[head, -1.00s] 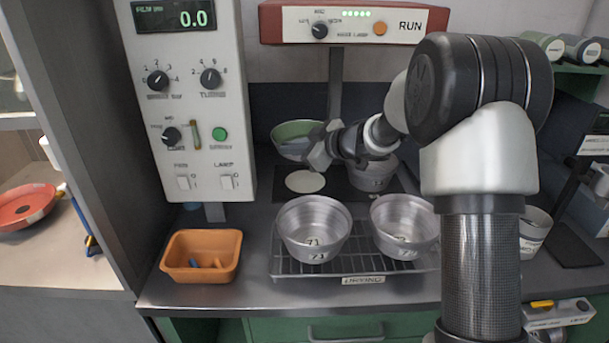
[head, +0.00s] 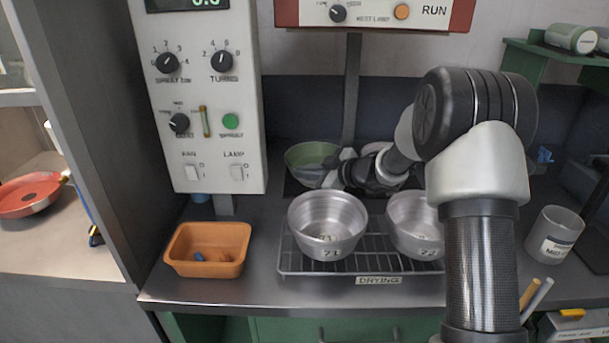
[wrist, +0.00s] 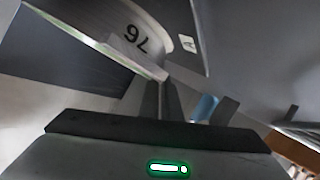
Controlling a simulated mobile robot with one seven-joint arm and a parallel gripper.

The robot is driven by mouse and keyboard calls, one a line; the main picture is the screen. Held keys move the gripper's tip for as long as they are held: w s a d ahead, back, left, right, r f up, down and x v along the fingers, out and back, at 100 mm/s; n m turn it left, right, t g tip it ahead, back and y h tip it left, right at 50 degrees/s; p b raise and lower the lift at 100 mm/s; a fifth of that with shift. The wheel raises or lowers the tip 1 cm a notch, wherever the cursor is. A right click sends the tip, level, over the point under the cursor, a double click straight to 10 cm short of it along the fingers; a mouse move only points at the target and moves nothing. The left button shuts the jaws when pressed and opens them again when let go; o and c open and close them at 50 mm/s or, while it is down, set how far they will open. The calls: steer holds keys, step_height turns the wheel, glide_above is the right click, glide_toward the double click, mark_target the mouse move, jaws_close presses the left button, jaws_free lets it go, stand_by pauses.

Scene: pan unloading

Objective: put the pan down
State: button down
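The silver metal pan marked 76 (wrist: 125,45) fills the upper left of the wrist view, tilted in the picture. My gripper (head: 338,168) is at the back of the bench, between the green bowl (head: 303,158) and the arm. In the wrist view a narrow finger (wrist: 170,100) reaches up to the pan's rim, and the gripper looks shut on it. In the head view my arm hides most of this pan; a pale rim (head: 375,148) shows behind the wrist. The pan's underside and any contact with the bench are hidden.
Silver pans 71 (head: 328,225) and 72 (head: 412,225) stand on the drying rack (head: 300,265) in front of my gripper. An orange tub (head: 207,268) with small blue and orange pieces is at the left. A labelled cup (head: 556,240) stands at the right. The control panel (head: 205,130) overhangs the left.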

steer(key=shift+r, duration=0.1)
steer(key=c, duration=2)
jaws_free()
steer(key=shift+d, duration=0.1)
steer(key=p+v, duration=0.1)
steer(key=v, duration=0.6)
steer(key=shift+s+d+r, duration=0.1)
